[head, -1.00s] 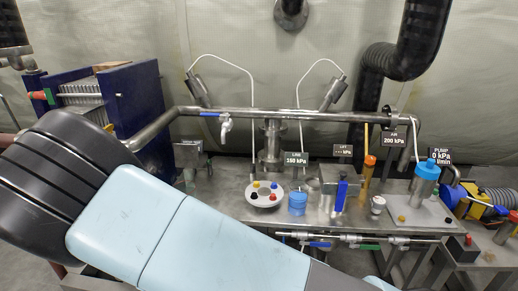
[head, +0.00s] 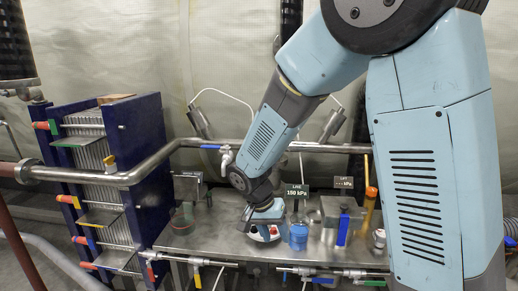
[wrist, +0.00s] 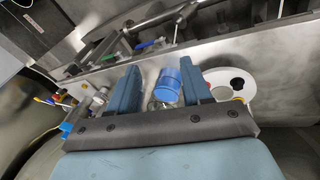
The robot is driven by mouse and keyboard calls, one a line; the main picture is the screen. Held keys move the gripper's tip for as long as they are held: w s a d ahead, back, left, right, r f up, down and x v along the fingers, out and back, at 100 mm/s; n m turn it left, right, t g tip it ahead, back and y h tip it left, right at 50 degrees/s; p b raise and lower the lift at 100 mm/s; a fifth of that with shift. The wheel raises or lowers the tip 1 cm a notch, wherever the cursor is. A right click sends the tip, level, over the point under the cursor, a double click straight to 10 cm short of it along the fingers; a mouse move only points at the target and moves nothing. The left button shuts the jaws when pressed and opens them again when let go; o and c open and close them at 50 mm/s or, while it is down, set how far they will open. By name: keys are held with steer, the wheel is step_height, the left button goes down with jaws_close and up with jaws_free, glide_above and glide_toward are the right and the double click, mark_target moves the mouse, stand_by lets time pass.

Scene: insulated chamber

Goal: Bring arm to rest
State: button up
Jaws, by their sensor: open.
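My arm comes down from the upper right in the head view. My gripper (head: 262,212) is low over the metal bench, above the white round dish with coloured knobs (head: 264,237), and hides part of it. In the wrist view my gripper (wrist: 162,76) has its two blue fingers apart. The blue-capped jar (wrist: 167,84) shows between them, and the white dish (wrist: 238,82) shows right of the right finger. In the head view the blue jar (head: 298,236) stands just right of my gripper. I see nothing held; contact with the dish cannot be told.
A steel pipe (head: 160,165) with a blue-handled valve (head: 226,152) runs behind the arm. A dark-blue-framed plate stack (head: 142,150) stands left. A blue-handled block (head: 342,225) and an orange-topped post (head: 370,196) stand right. Bare bench (head: 205,238) lies left of the dish.

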steer(key=s+d+r+n+t+y, duration=0.1)
steer(key=s+d+r+n+y, duration=0.3)
steer(key=d+r, duration=0.85)
steer(key=s+d+r+t, duration=0.2)
steer(key=s+d+r, duration=0.1)
steer(key=s, duration=0.3)
steer(key=s+d+r+t, duration=0.1)
steer(key=s+d+r, duration=0.2)
steer(key=s+r, duration=0.2)
steer(key=shift+s+d+r+t, duration=0.2)
steer(key=shift+s+d+t, duration=0.2)
steer(key=shift+s, duration=0.1)
stand_by(0.8)
